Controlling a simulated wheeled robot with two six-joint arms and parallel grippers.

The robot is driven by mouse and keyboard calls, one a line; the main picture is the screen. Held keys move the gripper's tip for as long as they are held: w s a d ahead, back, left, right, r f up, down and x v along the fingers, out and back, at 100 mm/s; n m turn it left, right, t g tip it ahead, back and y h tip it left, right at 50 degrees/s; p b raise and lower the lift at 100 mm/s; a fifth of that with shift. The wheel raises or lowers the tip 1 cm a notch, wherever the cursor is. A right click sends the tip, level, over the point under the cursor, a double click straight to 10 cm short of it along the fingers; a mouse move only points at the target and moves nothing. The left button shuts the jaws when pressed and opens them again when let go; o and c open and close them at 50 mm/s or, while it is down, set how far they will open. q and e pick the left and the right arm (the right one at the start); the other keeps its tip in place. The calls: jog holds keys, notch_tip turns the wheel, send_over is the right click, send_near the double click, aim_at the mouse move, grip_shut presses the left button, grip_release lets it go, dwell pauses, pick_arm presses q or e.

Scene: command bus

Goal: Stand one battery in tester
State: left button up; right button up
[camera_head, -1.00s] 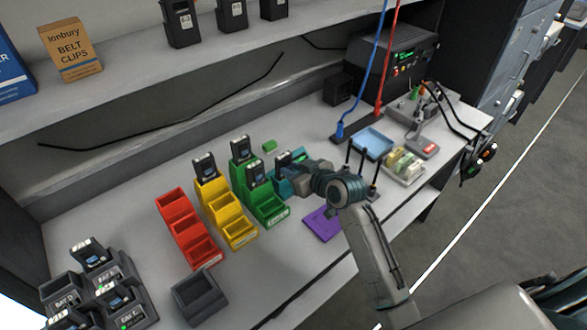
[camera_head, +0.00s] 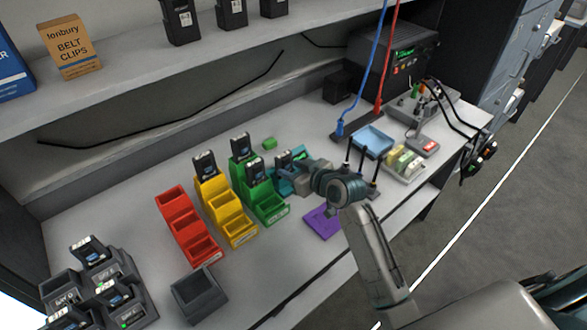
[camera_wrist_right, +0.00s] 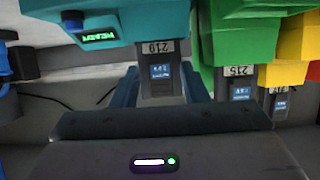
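The teal tester (camera_head: 291,186) stands on the bench right of the green bins; in the right wrist view it (camera_wrist_right: 100,22) appears at the top with a lit green display. A dark battery (camera_head: 283,157) marked 210 is upright at the tester, and in the wrist view it (camera_wrist_right: 162,75) shows between my fingers. Its lower end meets the tester; how deep it sits is hidden. In the head view the gripper (camera_head: 300,180) comes from the right. My left gripper is out of view.
Green bins (camera_head: 268,207) holding batteries stand close beside the tester, then yellow (camera_head: 228,216) and red (camera_head: 190,228) bins. A purple mat (camera_head: 320,222) lies in front. A blue tray (camera_head: 373,141) and antenna-like posts stand to the right. Chargers (camera_head: 128,308) are at lower left.

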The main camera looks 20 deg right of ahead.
jog(key=shift+o, duration=0.3)
jog(key=shift+s+d, duration=0.15)
jog(key=shift+s, duration=0.1)
jog(key=b+v, duration=0.1)
jog(key=v, duration=0.9)
jog(key=shift+b, duration=0.35)
jog(key=shift+s, duration=0.15)
